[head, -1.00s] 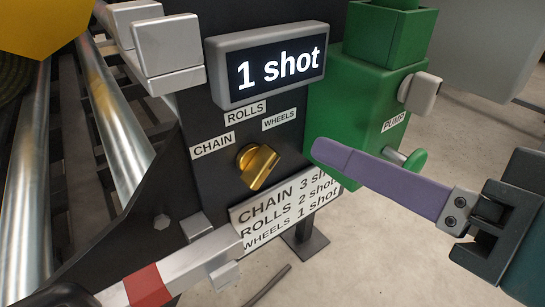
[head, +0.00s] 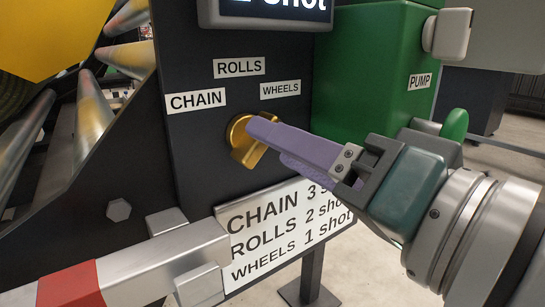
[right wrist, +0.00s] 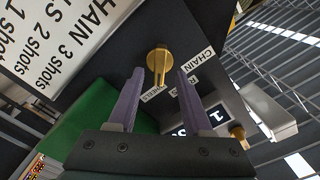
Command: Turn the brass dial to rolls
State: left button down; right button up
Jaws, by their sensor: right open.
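The brass dial (head: 240,143) sits on the dark panel, below the labels CHAIN (head: 198,100), ROLLS (head: 239,67) and WHEELS (head: 280,89). My right gripper (head: 262,138) reaches in from the right, its purple fingers at the dial and covering its right part in the head view. In the right wrist view the dial (right wrist: 158,62) shows between the tips of the two open fingers (right wrist: 160,78). I cannot tell whether they touch it. The display (head: 270,8) is cut off in the head view; a "1" shows on it in the wrist view. My left gripper is not in view.
A sign (head: 285,235) below the dial lists chain 3, rolls 2 and wheels 1 shot. A green pump housing (head: 370,80) stands right of the panel. A pale bar with a red band (head: 70,285) crosses the lower left. Metal rollers (head: 95,110) lie at left.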

jog(key=shift+x, duration=1.1)
grip_shut()
